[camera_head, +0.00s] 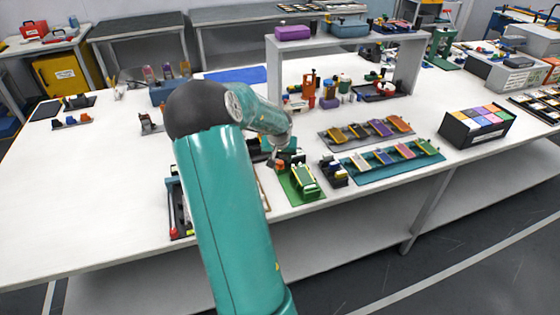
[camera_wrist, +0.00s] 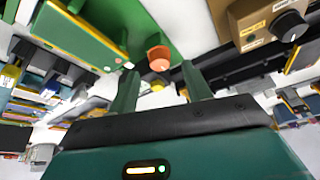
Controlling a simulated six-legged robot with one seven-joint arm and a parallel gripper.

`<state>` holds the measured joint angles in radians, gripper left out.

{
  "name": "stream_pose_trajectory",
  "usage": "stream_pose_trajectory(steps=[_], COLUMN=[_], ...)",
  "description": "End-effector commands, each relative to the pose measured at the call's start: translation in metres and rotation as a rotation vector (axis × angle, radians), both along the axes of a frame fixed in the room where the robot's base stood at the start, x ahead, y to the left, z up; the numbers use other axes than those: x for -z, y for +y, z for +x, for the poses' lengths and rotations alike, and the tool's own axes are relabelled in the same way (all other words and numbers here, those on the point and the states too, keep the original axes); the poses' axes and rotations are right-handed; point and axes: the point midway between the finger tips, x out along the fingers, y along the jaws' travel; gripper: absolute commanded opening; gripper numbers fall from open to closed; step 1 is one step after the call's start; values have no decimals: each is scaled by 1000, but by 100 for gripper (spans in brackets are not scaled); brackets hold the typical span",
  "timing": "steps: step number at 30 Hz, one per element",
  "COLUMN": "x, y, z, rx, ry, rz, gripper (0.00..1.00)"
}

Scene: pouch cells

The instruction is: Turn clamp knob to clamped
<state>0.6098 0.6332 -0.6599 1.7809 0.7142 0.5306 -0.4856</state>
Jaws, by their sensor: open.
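A green fixture (camera_head: 301,186) lies on the white table, just in front of and below my wrist in the head view. In the wrist view the green fixture (camera_wrist: 75,38) fills the upper left, with an orange knob (camera_wrist: 158,56) at its right end. My gripper (camera_wrist: 160,88) is open, its two dark green fingers apart and nothing held between them. The orange knob appears just beyond the fingertips, roughly between them; I cannot tell whether they touch it. In the head view the fingers are not clearly visible near the fixture.
A tan box with a black dial (camera_wrist: 290,25) is at the upper right of the wrist view. Right of the fixture, a teal tray (camera_head: 440,161) and a grey tray (camera_head: 330,143) hold several pouch cells. A white shelf (camera_head: 410,65) stands behind. The table's left part is largely clear.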

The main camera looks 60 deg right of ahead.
Motion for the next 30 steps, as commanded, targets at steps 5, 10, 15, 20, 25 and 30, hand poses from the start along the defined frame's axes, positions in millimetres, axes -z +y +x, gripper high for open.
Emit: stream_pose_trajectory(steps=[5,10,15,20,25,30], x=[22,28,27,27,27,27], y=[-8,-11,-11,-10,-10,-10], z=[3,4,4,4,4,5], rx=[0,1,0,0,0,11], ry=[1,0,0,0,0,0], rz=[1,0,0,0,0,0], gripper=[49,49,49,23,4,4])
